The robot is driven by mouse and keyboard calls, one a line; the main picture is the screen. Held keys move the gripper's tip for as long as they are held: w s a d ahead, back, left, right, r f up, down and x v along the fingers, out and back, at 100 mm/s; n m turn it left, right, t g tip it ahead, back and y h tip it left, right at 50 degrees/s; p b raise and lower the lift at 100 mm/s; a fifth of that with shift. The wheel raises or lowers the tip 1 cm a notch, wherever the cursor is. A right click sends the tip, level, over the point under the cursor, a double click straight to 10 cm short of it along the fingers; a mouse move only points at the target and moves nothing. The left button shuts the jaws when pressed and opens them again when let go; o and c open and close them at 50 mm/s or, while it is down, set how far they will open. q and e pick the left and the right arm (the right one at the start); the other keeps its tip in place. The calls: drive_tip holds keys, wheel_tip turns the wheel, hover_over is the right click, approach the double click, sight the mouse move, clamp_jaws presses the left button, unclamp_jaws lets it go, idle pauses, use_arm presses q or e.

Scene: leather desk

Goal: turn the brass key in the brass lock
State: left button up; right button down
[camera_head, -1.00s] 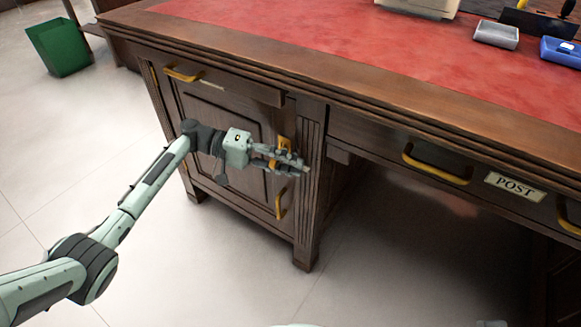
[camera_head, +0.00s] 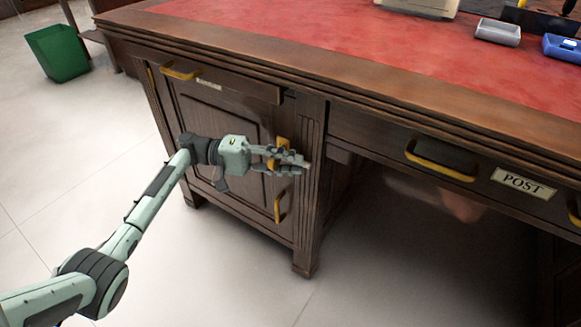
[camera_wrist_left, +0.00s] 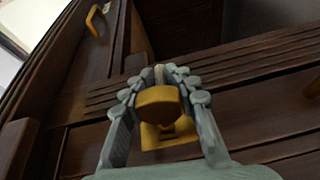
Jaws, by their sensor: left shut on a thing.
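The brass key shows in the left wrist view as a rounded yellow bow (camera_wrist_left: 158,101) between my left gripper's fingers. The brass lock (camera_wrist_left: 168,138) is the yellow piece just behind and below it; it also shows in the head view as a yellow patch (camera_head: 282,145) on the cabinet door's right side. My left gripper (camera_head: 287,160) is at the lock, its fingers shut on the key. The key's shaft is hidden, so I cannot tell how far it has turned. My right gripper is in neither current view.
A yellow door handle (camera_head: 280,205) sits just below my left gripper. A drawer handle (camera_head: 180,71) is above left, and another (camera_head: 440,162) is right, beside the POST label (camera_head: 523,184). The desk's wooden edge (camera_head: 330,78) overhangs. A green bin (camera_head: 58,53) stands far left.

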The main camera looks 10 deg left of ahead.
use_arm(q)
drive_tip(key=shift+r, duration=0.1)
idle(0.3)
drive_tip(key=o, duration=1.2)
drive_tip(key=shift+o, duration=0.2)
